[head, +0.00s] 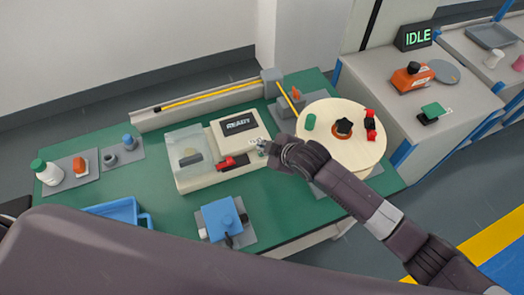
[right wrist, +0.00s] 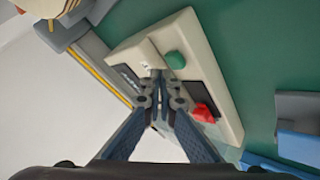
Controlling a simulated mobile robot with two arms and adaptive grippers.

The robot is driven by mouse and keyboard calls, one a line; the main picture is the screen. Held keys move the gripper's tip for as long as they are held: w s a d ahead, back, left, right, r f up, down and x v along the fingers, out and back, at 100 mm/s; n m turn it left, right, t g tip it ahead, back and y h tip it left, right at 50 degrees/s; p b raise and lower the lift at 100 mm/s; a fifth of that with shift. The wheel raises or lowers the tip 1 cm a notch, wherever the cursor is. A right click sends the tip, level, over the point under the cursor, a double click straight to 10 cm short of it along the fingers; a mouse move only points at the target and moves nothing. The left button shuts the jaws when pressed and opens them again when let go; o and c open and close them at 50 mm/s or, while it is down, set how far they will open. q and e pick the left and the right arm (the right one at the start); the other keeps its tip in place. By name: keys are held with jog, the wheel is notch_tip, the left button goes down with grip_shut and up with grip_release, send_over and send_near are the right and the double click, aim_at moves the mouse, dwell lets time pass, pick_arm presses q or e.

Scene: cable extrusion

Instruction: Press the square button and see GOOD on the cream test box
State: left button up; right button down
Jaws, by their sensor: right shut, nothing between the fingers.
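The cream test box (head: 218,133) stands on the green table, and its dark display (head: 239,123) reads READY. It also shows in the right wrist view (right wrist: 205,62). A green button (right wrist: 175,60) rises from its top in that view; I cannot tell for sure whether it is square. My right gripper (head: 262,147) is over the box's right end, shut and empty. In the right wrist view its fingertips (right wrist: 158,80) are close beside the green button; contact is unclear. My left gripper is not in view.
A red clamp (head: 232,162) and a clear cover (head: 188,150) are on the box's left part. A round wooden turntable (head: 335,150) stands close right. A blue block fixture (head: 222,217) is in front, a yellow-cable rail (head: 200,100) behind. Another display (head: 415,37) reads IDLE.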

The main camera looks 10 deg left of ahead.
jog(key=shift+f, duration=0.35)
jog(key=shift+f+b, duration=0.3)
jog(key=shift+f, duration=0.25)
dwell(0.5)
jog(key=shift+r, duration=0.15)
jog(key=shift+r+p, duration=0.8)
jog(key=shift+p, duration=0.2)
notch_tip(320, 180, up, 5)
jog(key=p, duration=0.5)
jog(key=shift+r, duration=0.1)
jog(key=shift+s+a, duration=0.1)
dwell(0.5)
